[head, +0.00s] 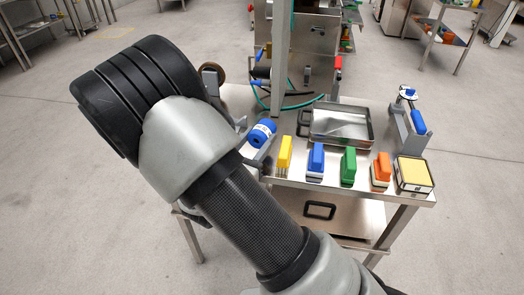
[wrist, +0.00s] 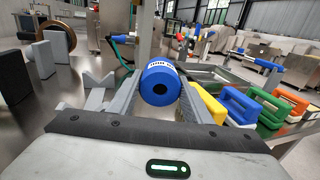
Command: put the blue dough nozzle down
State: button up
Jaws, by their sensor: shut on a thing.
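The blue dough nozzle (head: 262,133) is a short blue cylinder with a white printed band, at the left part of the steel table (head: 330,192). In the wrist view the nozzle (wrist: 160,88) has its dark round opening towards me. My gripper (wrist: 160,98) is shut on it, one grey finger along each side. In the head view my arm hides most of the gripper. I cannot tell whether the nozzle touches the table.
Yellow (head: 285,152), blue (head: 316,160), green (head: 348,166) and orange (head: 381,168) handled tools line the front edge right of the nozzle. A steel tray (head: 341,140) lies behind them. A grey V-shaped holder (wrist: 98,84) stands left of the nozzle.

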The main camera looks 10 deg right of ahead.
jog(key=shift+f+b, duration=0.6)
jog(key=shift+f, duration=1.45)
jog(key=shift+f, duration=0.1)
jog(key=o, duration=0.9)
